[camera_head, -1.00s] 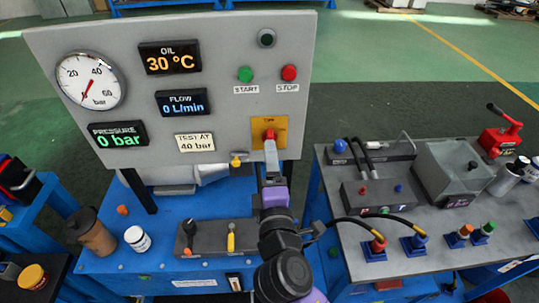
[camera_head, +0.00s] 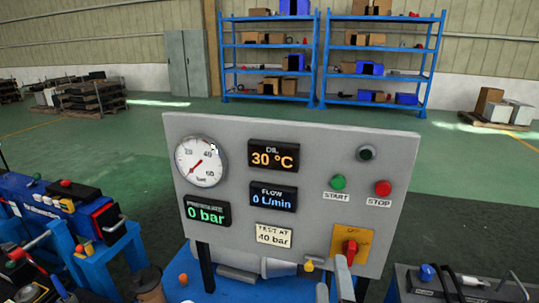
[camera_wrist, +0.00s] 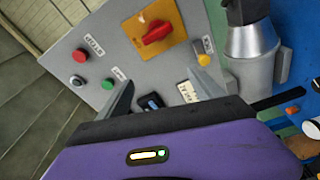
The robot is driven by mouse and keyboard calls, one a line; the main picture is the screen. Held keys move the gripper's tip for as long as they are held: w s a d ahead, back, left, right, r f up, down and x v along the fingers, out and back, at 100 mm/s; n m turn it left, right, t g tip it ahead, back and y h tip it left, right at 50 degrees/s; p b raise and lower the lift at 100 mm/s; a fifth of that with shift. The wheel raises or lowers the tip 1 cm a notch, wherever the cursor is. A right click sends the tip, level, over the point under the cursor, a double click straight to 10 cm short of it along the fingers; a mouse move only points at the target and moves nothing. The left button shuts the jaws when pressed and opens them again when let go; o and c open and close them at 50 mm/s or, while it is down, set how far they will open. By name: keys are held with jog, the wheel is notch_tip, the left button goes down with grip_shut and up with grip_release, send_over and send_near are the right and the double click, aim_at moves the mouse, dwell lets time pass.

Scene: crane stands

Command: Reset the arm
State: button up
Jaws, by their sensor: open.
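My gripper (camera_head: 333,274) shows only by its grey fingers at the bottom of the head view, just below the red knob (camera_head: 350,250) on its yellow plate. In the wrist view my gripper (camera_wrist: 163,92) is open, its two fingers apart with nothing between them. The grey test panel (camera_head: 320,165) is in front of the fingers. In the wrist view the red knob (camera_wrist: 156,32) lies beyond the fingertips, apart from them. Most of my arm is out of the head view.
The panel carries a gauge (camera_head: 201,161), a green start button (camera_head: 338,182) and a red stop button (camera_head: 383,188). A grey bench (camera_head: 410,285) stands at the lower right. Blue shelves (camera_head: 270,70) and open green floor lie behind.

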jog(key=s+d+f+m+g+y, duration=0.1)
jog(key=s+m, duration=0.3)
jog(key=s, duration=0.8)
jog(key=s+d+f+m+g, duration=0.1)
jog(key=s+d+f+m, duration=0.2)
jog(key=s, duration=0.9)
jog(key=s+d+f+m+g+y, duration=0.1)
jog(key=s+m, duration=0.5)
jog(key=s, duration=0.6)
notch_tip(320, 180, down, 2)
jog(key=shift+d+f+g+y, duration=0.15)
jog(key=shift+d+g+y, duration=0.15)
jog(key=shift+d, duration=0.55)
jog(key=shift+s, duration=0.1)
